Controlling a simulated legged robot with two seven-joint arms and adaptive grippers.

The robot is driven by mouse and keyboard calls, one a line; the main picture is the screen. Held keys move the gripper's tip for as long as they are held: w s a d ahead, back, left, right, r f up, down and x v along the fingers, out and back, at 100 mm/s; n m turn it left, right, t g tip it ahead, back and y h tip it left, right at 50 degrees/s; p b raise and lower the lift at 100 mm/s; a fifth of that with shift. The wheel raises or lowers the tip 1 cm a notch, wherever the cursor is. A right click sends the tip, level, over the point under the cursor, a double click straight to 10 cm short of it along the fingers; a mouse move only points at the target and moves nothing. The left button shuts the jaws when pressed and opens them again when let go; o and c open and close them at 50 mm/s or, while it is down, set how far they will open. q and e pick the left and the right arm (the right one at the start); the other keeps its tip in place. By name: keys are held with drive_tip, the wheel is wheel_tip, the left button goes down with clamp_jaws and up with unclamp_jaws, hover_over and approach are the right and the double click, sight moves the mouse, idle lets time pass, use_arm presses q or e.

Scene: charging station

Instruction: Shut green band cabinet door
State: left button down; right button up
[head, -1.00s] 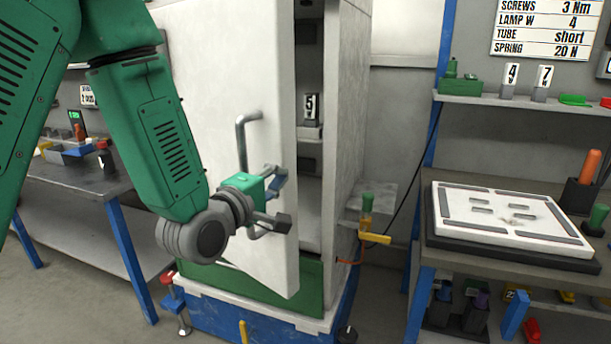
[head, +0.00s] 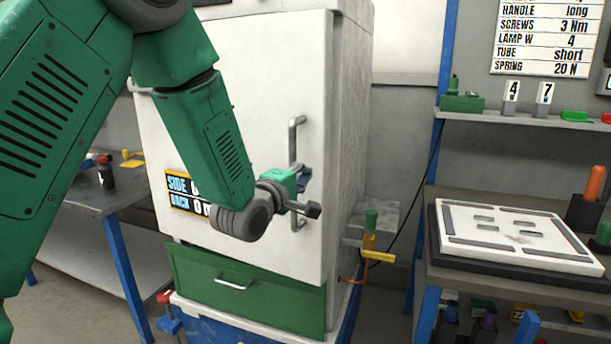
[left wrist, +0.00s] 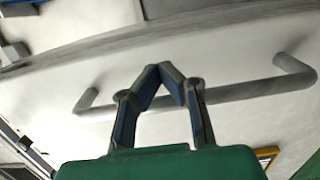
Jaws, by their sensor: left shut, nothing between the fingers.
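The white cabinet door (head: 240,90) stands on the cabinet front above a green drawer (head: 240,290); it looks flush or nearly flush with the frame. Its grey bar handle (head: 293,140) is upright near the door's right edge and crosses the left wrist view (left wrist: 255,90). My left gripper (head: 308,194) is at the handle's lower part. In the left wrist view its fingers (left wrist: 171,72) come together at the tips with nothing between them and overlap the bar. I cannot tell whether they touch the handle or door. My right gripper is not in view.
A workbench with a white panel (head: 515,235) stands to the right, below a shelf (head: 500,108). A yellow-handled fitting (head: 378,256) sticks out beside the cabinet's right side. Another bench (head: 85,190) is at the left. A red-topped clamp (head: 166,297) sits by the base.

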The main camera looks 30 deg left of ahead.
use_arm(q)
drive_tip(key=shift+a, duration=0.2)
drive_tip(key=shift+w+a, duration=0.15)
drive_tip(key=shift+w, duration=0.2)
drive_tip(key=w+y, duration=0.1)
drive_tip(key=w, duration=0.2)
drive_tip(key=w+n+y, duration=0.1)
drive_tip(key=w, duration=0.5)
drive_tip(key=shift+w+n+g+y, duration=0.2)
drive_tip(key=shift+n+g+y, duration=0.1)
drive_tip(key=shift+y, duration=0.1)
drive_tip(key=shift+w+r, duration=0.3)
drive_tip(key=shift+r, duration=0.1)
drive_tip(key=shift+w+a+f+y, duration=0.2)
drive_tip(key=shift+w+f+y, duration=0.1)
drive_tip(key=shift+w, duration=0.1)
